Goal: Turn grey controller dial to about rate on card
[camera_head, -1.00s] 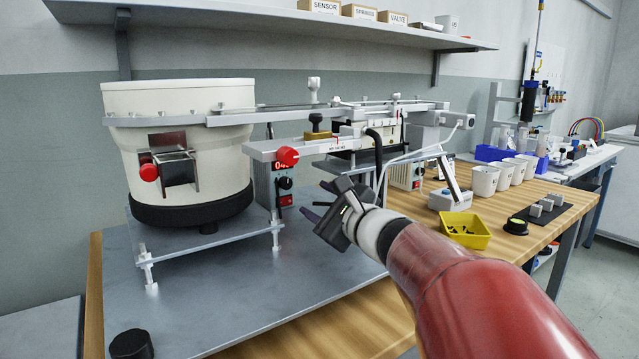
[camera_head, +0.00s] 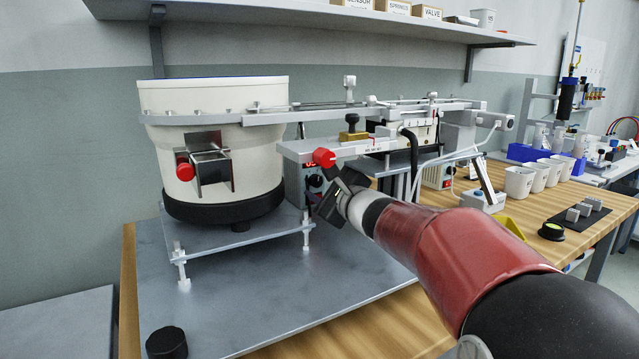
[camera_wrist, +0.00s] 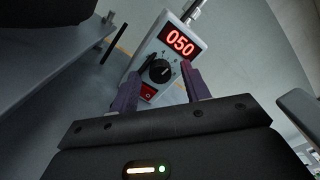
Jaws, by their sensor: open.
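The grey controller (camera_wrist: 167,55) shows in the wrist view with a red display (camera_wrist: 180,43) reading 050. Its black dial (camera_wrist: 159,71) has a light pointer mark and sits below the display, above a red switch (camera_wrist: 148,92). My gripper (camera_wrist: 160,84) is open, with its two purple fingers either side of the dial in that view. I cannot tell whether either finger touches it. In the head view, the controller (camera_head: 292,185) is partly hidden behind my gripper (camera_head: 318,198) and under the rail. I cannot make out a rate card.
A white bowl feeder (camera_head: 215,100) stands left on a metal plate (camera_head: 250,290). White cups (camera_head: 519,182) and a yellow tray (camera_head: 514,228) are to the right.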

